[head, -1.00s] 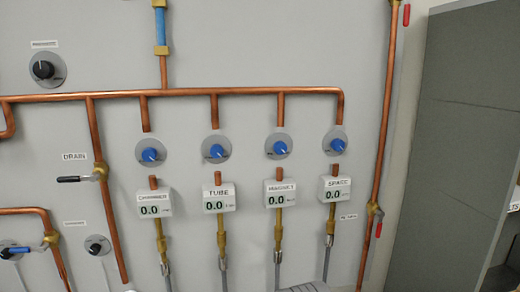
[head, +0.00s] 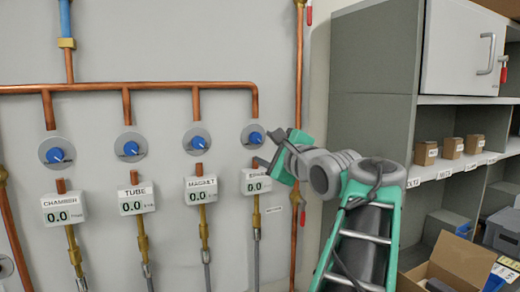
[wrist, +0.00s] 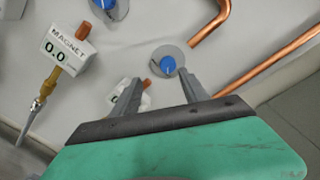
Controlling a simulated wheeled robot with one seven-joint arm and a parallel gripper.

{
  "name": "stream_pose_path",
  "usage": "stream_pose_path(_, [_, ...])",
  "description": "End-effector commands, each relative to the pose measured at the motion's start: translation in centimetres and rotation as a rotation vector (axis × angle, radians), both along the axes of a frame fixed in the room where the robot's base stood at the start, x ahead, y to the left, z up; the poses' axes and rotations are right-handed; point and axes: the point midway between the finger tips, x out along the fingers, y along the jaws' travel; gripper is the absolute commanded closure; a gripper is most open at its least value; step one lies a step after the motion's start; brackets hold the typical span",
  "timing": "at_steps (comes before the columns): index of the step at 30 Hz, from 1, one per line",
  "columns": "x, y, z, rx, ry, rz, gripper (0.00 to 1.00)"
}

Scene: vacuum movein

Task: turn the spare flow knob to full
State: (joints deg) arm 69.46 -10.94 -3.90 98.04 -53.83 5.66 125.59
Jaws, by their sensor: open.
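The spare flow knob (head: 255,138) is a blue knob on a round grey plate, the rightmost of the row on the panel. It also shows in the wrist view (wrist: 168,64), just beyond my fingertips and nearer the right one. The spare display (head: 256,182) below it reads 0.0 and is partly hidden by my gripper. My gripper (head: 270,150) is at the knob's right in the head view, with its jaws apart. In the wrist view my gripper (wrist: 158,80) shows two spread fingers with nothing between them. I cannot tell whether a finger touches the knob.
The magnet knob (head: 197,140), tube knob (head: 130,146) and chamber knob (head: 56,152) sit to the left. A vertical copper pipe (head: 298,90) runs right of the spare knob. A shelf unit (head: 375,85) and an open cardboard box (head: 460,268) stand at the right.

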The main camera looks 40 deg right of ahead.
Motion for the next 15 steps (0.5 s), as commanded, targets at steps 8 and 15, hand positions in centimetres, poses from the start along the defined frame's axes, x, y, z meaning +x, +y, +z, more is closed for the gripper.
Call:
stream_pose_path(8, [2.0,-1.5,1.3,0.057,-0.048,-0.002,0.48])
stream_pose_path(15, [5.9,-2.8,1.2,0.055,-0.046,-0.006,0.48])
